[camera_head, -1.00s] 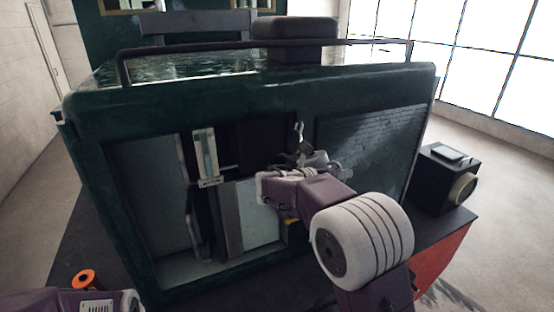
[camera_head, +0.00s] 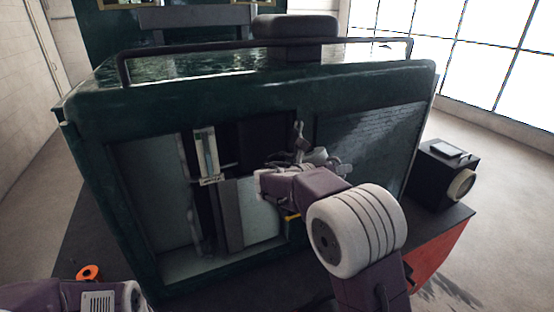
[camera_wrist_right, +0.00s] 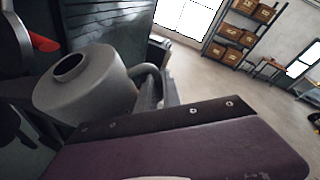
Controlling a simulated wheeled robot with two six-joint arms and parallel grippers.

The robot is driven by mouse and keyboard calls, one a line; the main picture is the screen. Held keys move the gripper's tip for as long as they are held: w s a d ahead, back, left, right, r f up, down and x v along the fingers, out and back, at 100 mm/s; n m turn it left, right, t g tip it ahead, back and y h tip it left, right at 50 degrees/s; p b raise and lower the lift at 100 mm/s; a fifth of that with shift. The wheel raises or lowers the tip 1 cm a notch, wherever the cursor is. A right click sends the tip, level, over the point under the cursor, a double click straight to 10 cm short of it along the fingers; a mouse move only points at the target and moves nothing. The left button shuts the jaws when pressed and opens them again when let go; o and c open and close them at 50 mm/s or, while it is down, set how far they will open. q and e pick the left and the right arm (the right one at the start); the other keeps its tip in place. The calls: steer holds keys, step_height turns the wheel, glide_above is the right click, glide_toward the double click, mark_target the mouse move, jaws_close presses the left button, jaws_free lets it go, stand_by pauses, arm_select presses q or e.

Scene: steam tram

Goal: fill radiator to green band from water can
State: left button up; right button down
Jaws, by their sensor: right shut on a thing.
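The tram's dark green end has an open bay holding a pale grey radiator-like panel (camera_head: 258,208). A narrow white gauge plate (camera_head: 207,155) with a thin tube stands upper left of it; its green band and water level are too small to read. My right gripper (camera_head: 312,162) is in front of the bay's right side, shut on a grey can. In the right wrist view the grey can (camera_wrist_right: 88,95) has a round dark opening on top and a curved handle towards the gripper. The fingertips are mostly hidden. My left gripper is out of view; only its arm shows at lower left.
A black rail (camera_head: 265,55) runs along the top of the green body. A black box with a round lamp (camera_head: 461,184) stands at the right on the dark deck. An orange ring (camera_head: 88,272) lies at lower left. Open floor is at right.

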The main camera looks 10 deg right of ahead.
steer(key=shift+r, duration=0.15)
steer(key=shift+a+r+n+p, duration=0.1)
steer(key=shift+r+n+p, duration=0.2)
steer(key=shift+r+p, duration=0.7)
steer(key=shift+f, duration=0.2)
stand_by(0.7)
steer(key=shift+w+a+r+n+h, duration=0.1)
steer(key=shift+w+r+n+h, duration=0.1)
steer(key=shift+r+n+h, duration=0.45)
steer(key=shift+r+m, duration=0.25)
steer(key=shift+w+a+r+n, duration=0.1)
steer(key=shift+r+n, duration=0.1)
steer(key=shift+r, duration=0.2)
steer(key=shift+w+a+r+n, duration=0.1)
steer(key=shift+r+n, duration=0.1)
steer(key=shift+r, duration=0.2)
stand_by(0.4)
stand_by(1.3)
